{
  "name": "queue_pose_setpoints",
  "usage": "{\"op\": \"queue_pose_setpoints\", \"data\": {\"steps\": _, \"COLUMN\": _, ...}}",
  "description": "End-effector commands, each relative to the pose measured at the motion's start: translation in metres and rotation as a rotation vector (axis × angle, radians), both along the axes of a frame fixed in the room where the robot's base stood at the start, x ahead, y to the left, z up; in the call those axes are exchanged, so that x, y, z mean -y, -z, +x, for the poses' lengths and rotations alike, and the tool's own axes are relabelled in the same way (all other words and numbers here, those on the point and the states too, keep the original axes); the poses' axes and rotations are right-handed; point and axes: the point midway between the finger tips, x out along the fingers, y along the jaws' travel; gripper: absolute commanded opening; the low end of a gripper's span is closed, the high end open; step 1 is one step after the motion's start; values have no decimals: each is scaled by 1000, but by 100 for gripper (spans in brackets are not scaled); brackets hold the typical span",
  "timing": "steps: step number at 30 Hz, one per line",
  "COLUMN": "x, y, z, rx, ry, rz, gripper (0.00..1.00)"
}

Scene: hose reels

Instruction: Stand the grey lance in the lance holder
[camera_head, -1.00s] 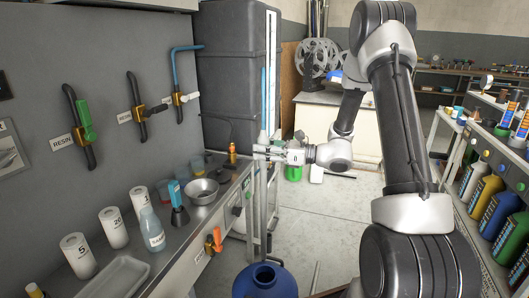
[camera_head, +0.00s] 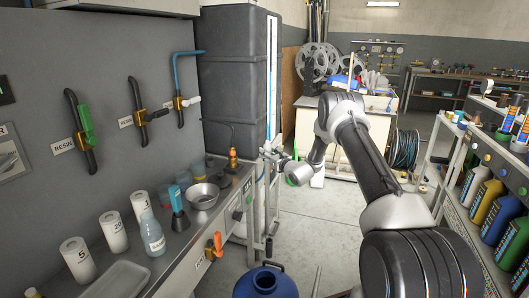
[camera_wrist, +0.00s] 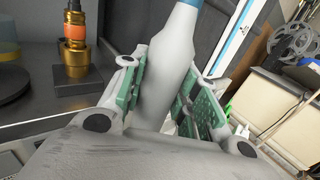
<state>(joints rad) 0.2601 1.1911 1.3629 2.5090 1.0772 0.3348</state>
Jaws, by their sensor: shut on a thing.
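In the wrist view my gripper (camera_wrist: 165,92) is shut on the grey lance (camera_wrist: 168,72), with green pads on both sides of its pale, tapered body. A blue band shows at the lance's upper end, at the picture's top edge. The lance leans slightly right in this view. In the head view my gripper (camera_head: 273,157) is small, beside the right end of the bench and in front of the dark tank. Thin upright grey pieces show below it; I cannot tell which is lance and which is frame. I cannot pick out the lance holder for certain.
A dark tank (camera_head: 240,85) stands behind. A blue jug (camera_head: 266,282) stands in front of my gripper. Shelves with bottles (camera_head: 484,208) line the right.

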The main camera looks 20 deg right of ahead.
Motion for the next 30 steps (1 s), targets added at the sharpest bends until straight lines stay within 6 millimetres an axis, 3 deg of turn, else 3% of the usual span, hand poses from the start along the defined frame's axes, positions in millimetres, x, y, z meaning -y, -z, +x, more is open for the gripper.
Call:
{"op": "queue_pose_setpoints", "data": {"steps": 3, "x": 12, "y": 21, "z": 22, "rx": 1, "ry": 77, "rz": 0, "gripper": 0}}
{"op": "queue_pose_setpoints", "data": {"steps": 10, "x": 27, "y": 45, "z": 44, "rx": 2, "ry": 169, "rz": -1, "gripper": 0}}
{"op": "queue_pose_setpoints", "data": {"steps": 23, "x": 30, "y": 49, "z": 46, "rx": 2, "ry": 184, "rz": -1, "gripper": 0}}
{"op": "queue_pose_setpoints", "data": {"steps": 30, "x": 30, "y": 61, "z": 46, "rx": 1, "ry": 183, "rz": 0, "gripper": 0}}
